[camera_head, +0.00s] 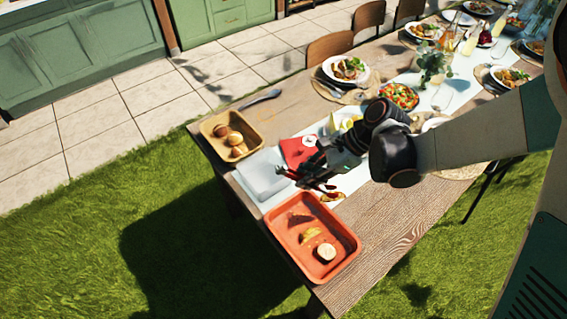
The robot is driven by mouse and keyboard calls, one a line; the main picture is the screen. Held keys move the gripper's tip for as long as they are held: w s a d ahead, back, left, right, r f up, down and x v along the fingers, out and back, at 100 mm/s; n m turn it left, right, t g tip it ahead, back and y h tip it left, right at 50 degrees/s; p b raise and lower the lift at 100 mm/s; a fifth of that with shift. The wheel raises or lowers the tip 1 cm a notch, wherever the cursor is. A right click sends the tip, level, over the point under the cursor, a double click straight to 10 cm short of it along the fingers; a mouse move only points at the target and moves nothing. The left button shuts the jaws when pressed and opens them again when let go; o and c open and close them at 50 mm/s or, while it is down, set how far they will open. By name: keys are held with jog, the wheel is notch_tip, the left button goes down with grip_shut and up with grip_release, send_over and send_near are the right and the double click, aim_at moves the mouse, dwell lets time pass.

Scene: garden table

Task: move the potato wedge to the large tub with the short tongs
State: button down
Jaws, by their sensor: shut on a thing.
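My gripper (318,166) is above the table's near part, shut on a dark tool, seemingly the short tongs (288,174); their outline blends with my dark fingers. A yellow-brown wedge (332,196) lies just below my gripper, by the upper right corner of the orange-red tray (343,266). Another wedge-like piece (311,235) lies inside that tray, with a pale round piece (326,252). I cannot tell which is the task's potato wedge. A pale, whitish tub (262,178) stands left of my gripper. I cannot tell for sure which container is the large tub.
A tan tray (215,121) holds brown round pieces (236,140) at the table's left end. A red item (294,151) stands behind the pale tub. A dark utensil (262,98), a salad bowl (399,97) and set plates (346,69) are farther back. Bare wood (390,240) shows at right.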

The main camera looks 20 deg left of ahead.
jog(key=w+d+m+t+h+b, duration=0.1)
jog(key=w+d+m+t, duration=0.2)
jog(key=d, duration=0.8)
jog(key=w+d+f+m+t+h+b, duration=0.1)
jog(key=w+d+m+t, duration=0.2)
jog(key=w+d+m, duration=0.5)
jog(key=w+d+f+m+t+h+b, duration=0.1)
jog(key=w+d+m+t, duration=0.3)
jog(key=d, duration=1.1)
jog(key=w+m, duration=0.1)
jog(key=m, duration=0.1)
jog(key=shift+w+m, duration=0.2)
jog(key=shift+m, duration=0.1)
